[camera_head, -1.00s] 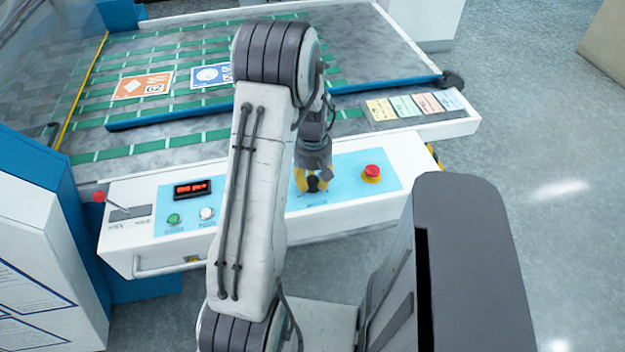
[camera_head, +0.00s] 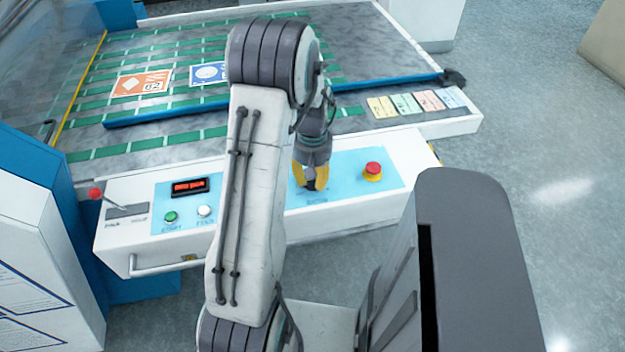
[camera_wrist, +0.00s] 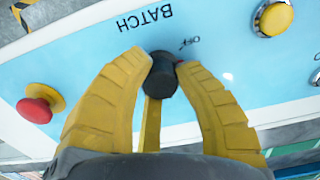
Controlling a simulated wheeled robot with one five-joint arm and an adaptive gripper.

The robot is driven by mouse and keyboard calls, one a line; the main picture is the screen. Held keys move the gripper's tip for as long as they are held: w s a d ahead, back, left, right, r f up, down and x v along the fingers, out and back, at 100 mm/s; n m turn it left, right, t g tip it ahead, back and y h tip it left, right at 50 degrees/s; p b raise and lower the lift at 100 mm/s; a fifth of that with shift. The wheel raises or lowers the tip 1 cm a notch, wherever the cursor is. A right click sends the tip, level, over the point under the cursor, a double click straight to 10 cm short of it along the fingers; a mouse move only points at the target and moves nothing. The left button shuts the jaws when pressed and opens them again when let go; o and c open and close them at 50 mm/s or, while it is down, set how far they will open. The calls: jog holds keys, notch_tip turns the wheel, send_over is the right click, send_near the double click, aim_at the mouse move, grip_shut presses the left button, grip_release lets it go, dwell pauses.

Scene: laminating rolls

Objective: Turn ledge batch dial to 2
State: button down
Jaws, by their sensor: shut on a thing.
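The batch dial (camera_wrist: 161,75) is a dark round knob on the light blue ledge panel, under the word BATCH in the wrist view. A small OFF mark and a bit of red show beside it. The wrist view is turned, so the lettering reads upside down. My gripper (camera_wrist: 160,70) has its yellow fingers closed on either side of the knob, touching it. In the head view my gripper (camera_head: 311,184) reaches down to the panel and hides most of the dial. I cannot read which number the dial is at.
A red mushroom button (camera_head: 373,170) stands right of the dial. A green button (camera_head: 171,217), a white button (camera_head: 205,211), a red display (camera_head: 189,187) and a red-tipped lever (camera_head: 95,193) are to the left. A belt table with cards lies behind.

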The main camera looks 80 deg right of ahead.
jog(key=m+b, duration=0.1)
jog(key=m, duration=0.4)
jog(key=shift+f+m+b, duration=0.15)
jog(key=shift+m+b, duration=0.15)
jog(key=m+b, duration=0.1)
jog(key=m, duration=0.4)
jog(key=shift+a, duration=0.1)
jog(key=shift+m, duration=0.4)
jog(key=c, duration=0.9)
grip_release()
notch_tip(320, 180, up, 12)
jog(key=shift+r, duration=0.1)
dwell(0.6)
